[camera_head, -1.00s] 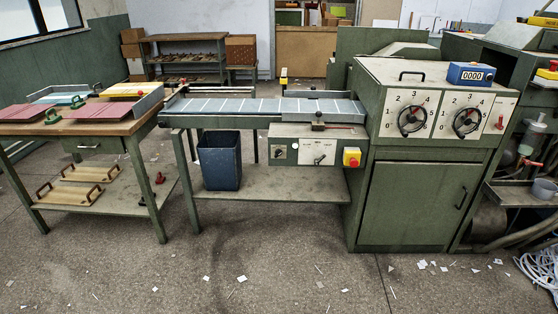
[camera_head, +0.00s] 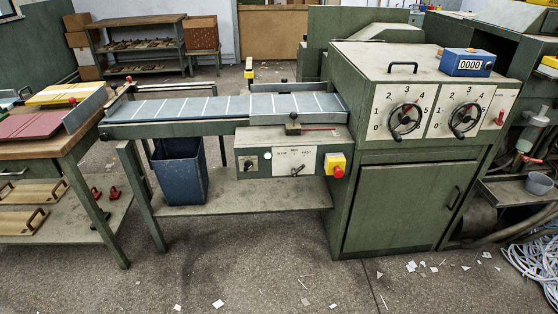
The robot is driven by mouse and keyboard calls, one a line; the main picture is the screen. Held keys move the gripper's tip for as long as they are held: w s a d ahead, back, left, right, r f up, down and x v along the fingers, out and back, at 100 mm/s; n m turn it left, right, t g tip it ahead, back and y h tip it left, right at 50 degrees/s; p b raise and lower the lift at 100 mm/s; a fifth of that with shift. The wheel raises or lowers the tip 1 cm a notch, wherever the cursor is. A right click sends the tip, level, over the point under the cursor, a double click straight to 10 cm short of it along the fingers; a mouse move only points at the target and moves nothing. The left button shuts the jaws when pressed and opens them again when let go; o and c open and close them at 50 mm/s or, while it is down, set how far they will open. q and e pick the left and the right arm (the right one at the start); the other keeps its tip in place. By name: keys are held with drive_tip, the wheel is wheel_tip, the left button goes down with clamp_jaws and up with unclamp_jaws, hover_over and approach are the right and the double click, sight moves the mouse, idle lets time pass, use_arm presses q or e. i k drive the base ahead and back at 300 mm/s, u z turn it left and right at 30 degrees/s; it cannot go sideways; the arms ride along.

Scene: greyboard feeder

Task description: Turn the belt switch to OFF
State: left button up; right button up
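The green control box (camera_head: 261,163) hangs at the front of the belt feeder, just left of the machine cabinet. On its white plate sits a lever-like switch (camera_head: 297,170), its handle slanting up to the right; the plate's lettering is too small to read. At the right end is a yellow box with a red button (camera_head: 338,171). The belt (camera_head: 220,105) is grey-blue with white cross lines. Neither of my grippers shows in the head view.
The green cabinet (camera_head: 403,207) with two numbered dials (camera_head: 406,120) stands right of the control box. A blue bin (camera_head: 180,170) stands on the shelf under the belt. A wooden-topped table (camera_head: 40,146) is at left. The floor in front is clear except for paper scraps.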

sight(249, 164)
drive_tip(key=u, duration=0.35)
drive_tip(key=i, duration=1)
drive_tip(key=u, duration=0.8)
